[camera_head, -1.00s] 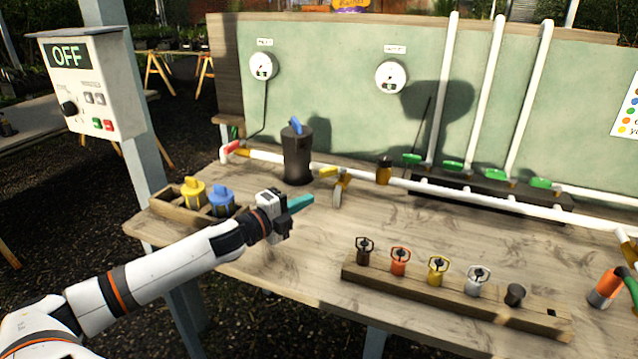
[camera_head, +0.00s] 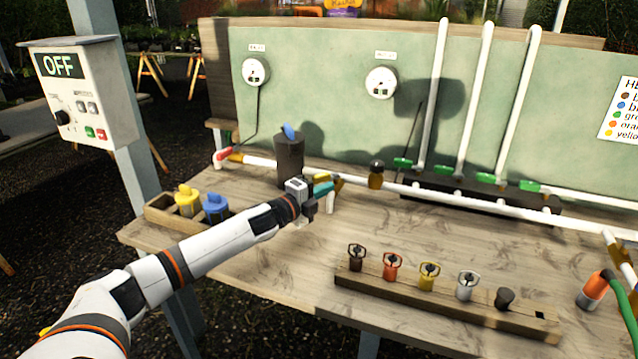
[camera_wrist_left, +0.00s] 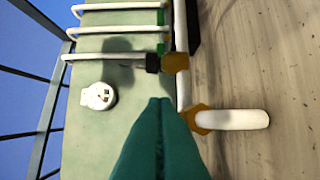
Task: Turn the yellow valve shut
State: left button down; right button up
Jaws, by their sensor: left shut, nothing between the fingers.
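In the left wrist view, the shut fingertips (camera_wrist_left: 162,102) point along the pipe beside the brass fitting (camera_wrist_left: 198,118). The yellow handle is not seen there, perhaps hidden by the fingers. My right gripper is not in view.
The black canister (camera_head: 289,160) with a blue top stands just left of my gripper. A wooden rack (camera_head: 440,305) of sprinkler heads lies in front at the right. A wooden box (camera_head: 160,208) holds yellow and blue filters. An OFF control box (camera_head: 85,95) stands at left.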

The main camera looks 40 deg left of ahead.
pick_arm(q)
jog(key=shift+w+a, duration=0.25)
jog(key=shift+a, duration=0.3)
jog(key=shift+w+a, duration=0.25)
jog(key=shift+a, duration=0.3)
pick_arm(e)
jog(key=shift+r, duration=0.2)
